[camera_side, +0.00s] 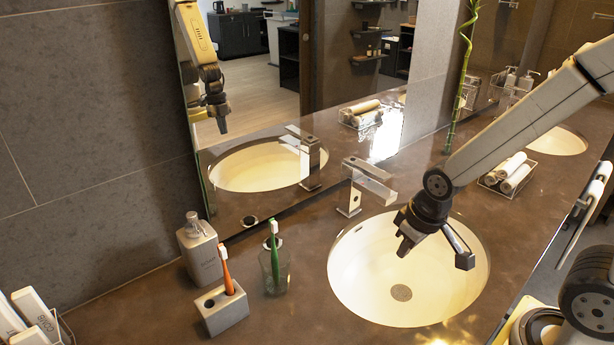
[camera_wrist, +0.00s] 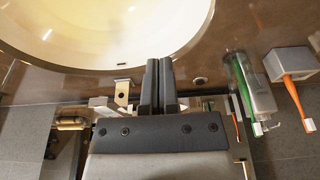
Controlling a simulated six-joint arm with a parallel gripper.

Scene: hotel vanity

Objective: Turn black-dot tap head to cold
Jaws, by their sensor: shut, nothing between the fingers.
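The chrome tap (camera_side: 371,186) stands upright behind the round cream basin (camera_side: 345,270), its spout over the basin's back rim. Its flat tap head (camera_side: 367,168) sits on top; I cannot make out a black dot there. In the wrist view a small metal piece with a dark spot (camera_wrist: 122,93) shows just left of my fingers; it may be part of the tap. My gripper (camera_side: 404,248) is over the basin, in front of and right of the tap, apart from it in the side view. Its fingers (camera_wrist: 159,65) are together and empty.
A soap bottle (camera_side: 201,255), a toothbrush holder (camera_side: 222,308) with an orange toothbrush, and a glass (camera_side: 274,272) with a green one stand left of the basin. A wire basket of rolled towels (camera_side: 508,174) sits right. The mirror (camera_side: 262,120) rises behind the tap.

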